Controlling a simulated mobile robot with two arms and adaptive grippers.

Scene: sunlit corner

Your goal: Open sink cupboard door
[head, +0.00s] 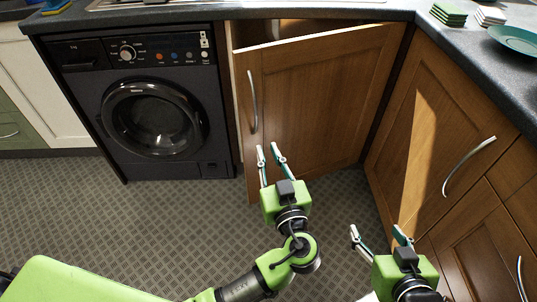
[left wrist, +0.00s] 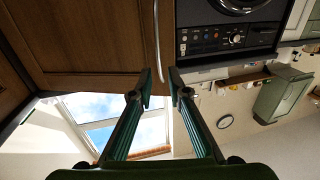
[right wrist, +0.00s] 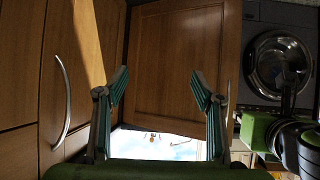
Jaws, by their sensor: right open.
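The wooden sink cupboard door (head: 315,95) stands ajar, with a dark gap along its top. Its curved metal handle (head: 253,102) is upright near the door's left edge. My left gripper (head: 268,148) is open in front of the door, just below and right of the handle's lower end. In the left wrist view, the handle (left wrist: 157,40) lines up with the gap between the fingers, which are apart; contact cannot be told. My right gripper (head: 377,230) is open and empty, low in front of the right-hand cupboards. The door also shows in the right wrist view (right wrist: 178,65).
A black washing machine (head: 150,105) stands left of the door. A neighbouring wooden cupboard (head: 425,130) with its own handle (head: 468,165) is at right. The dark worktop (head: 460,60) above carries a green plate (head: 515,39) and stacked coasters. Patterned floor (head: 150,215) is clear at left.

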